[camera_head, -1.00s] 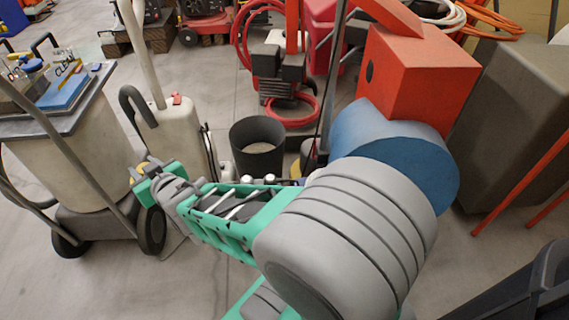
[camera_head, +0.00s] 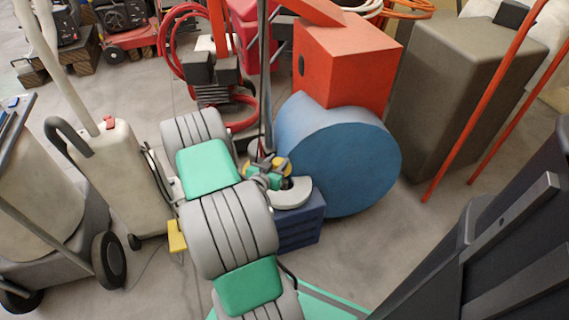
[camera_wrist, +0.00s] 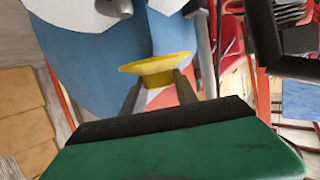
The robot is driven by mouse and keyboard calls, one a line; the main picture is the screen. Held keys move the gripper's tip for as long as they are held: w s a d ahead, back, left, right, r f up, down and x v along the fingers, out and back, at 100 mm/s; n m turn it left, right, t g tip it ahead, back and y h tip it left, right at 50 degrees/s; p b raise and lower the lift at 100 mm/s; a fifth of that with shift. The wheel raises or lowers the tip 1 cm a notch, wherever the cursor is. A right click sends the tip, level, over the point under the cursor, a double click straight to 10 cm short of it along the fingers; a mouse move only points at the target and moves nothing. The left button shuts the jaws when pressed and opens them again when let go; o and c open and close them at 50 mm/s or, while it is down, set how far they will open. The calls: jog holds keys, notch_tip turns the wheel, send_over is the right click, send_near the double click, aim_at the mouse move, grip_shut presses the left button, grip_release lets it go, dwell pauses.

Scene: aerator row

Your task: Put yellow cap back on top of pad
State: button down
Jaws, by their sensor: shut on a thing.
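The yellow cap (camera_head: 282,164) is held at the end of my arm. In the wrist view the flared yellow cap (camera_wrist: 158,66) sits between the two grey fingers of my gripper (camera_wrist: 158,88), which is shut on it. In the head view my gripper (camera_head: 270,172) is close to a pale grey rounded piece (camera_head: 293,196) on top of a dark blue box. I cannot tell whether this piece is the pad. The cap appears above and apart from it. My arm hides part of that area.
The dark blue box (camera_head: 298,232) stands beside a large blue drum (camera_head: 345,160) under a red box (camera_head: 345,65). A pale wheeled tank (camera_head: 125,180) is at left, with a small yellow piece (camera_head: 177,236) near it. Orange poles (camera_head: 485,100) lean at right.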

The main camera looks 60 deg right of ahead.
aim_at(285, 182)
jog(key=shift+s+d+f+m+g, duration=0.15)
jog(key=shift+s+d+f+g, duration=0.1)
jog(key=shift+s, duration=0.4)
jog(key=shift+s+d+f+m+g, duration=0.15)
jog(key=shift+s+d+f, duration=0.05)
jog(key=shift+s, duration=0.4)
notch_tip(285, 182, down, 6)
jog(key=b, duration=0.4)
jog(key=shift+r, duration=0.1)
jog(key=shift+a+b, duration=0.25)
jog(key=shift+b, duration=0.25)
jog(key=shift+f+b, duration=0.5)
jog(key=shift+b, duration=0.1)
jog(key=c, duration=1.2)
grip_release()
jog(key=p+v, duration=0.1)
jog(key=v, duration=1)
